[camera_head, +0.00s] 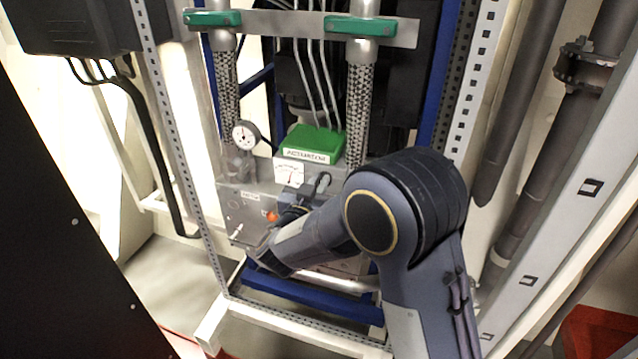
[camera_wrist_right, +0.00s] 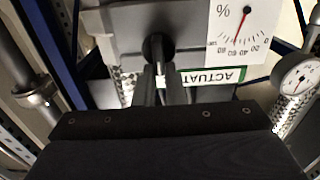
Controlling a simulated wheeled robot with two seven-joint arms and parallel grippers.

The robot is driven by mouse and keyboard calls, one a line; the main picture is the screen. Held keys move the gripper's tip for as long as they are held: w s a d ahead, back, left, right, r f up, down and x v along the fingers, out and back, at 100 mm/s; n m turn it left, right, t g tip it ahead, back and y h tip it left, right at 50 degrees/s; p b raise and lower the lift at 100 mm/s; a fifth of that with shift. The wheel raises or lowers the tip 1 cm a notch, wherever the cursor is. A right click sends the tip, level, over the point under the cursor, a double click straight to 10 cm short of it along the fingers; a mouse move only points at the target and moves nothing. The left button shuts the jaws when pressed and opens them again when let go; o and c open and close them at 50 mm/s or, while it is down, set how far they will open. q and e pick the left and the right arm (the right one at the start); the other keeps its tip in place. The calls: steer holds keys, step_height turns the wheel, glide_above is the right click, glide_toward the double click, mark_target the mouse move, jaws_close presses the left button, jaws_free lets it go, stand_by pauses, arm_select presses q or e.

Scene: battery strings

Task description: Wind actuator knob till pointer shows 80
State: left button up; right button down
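The dial also shows small in the head view (camera_head: 289,173). The black knob (camera_wrist_right: 157,44) is on the grey actuator housing beside the dial. My right gripper (camera_wrist_right: 161,72) reaches the knob, its two dark fingers close together and apparently shut on it. The fingertips partly hide the knob. In the head view my right arm blocks much of the actuator's front. My left gripper is not in view.
A round pressure gauge (camera_head: 245,135) is left of the dial. A green box (camera_head: 314,143) with a white label sits above it. An orange-red lamp (camera_head: 271,216) is on the lower panel. Braided hoses (camera_head: 358,110) and perforated uprights (camera_head: 170,110) frame the unit closely.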

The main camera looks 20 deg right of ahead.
steer(key=m+b, duration=0.5)
steer(key=d+m+b, duration=0.1)
steer(key=m+b, duration=0.1)
steer(key=shift+s+f+b, duration=0.25)
steer(key=shift+s+b, duration=0.05)
stand_by(0.4)
steer(key=shift+m, duration=0.3)
steer(key=c, duration=1.5)
jaws_free()
steer(key=v, duration=0.8)
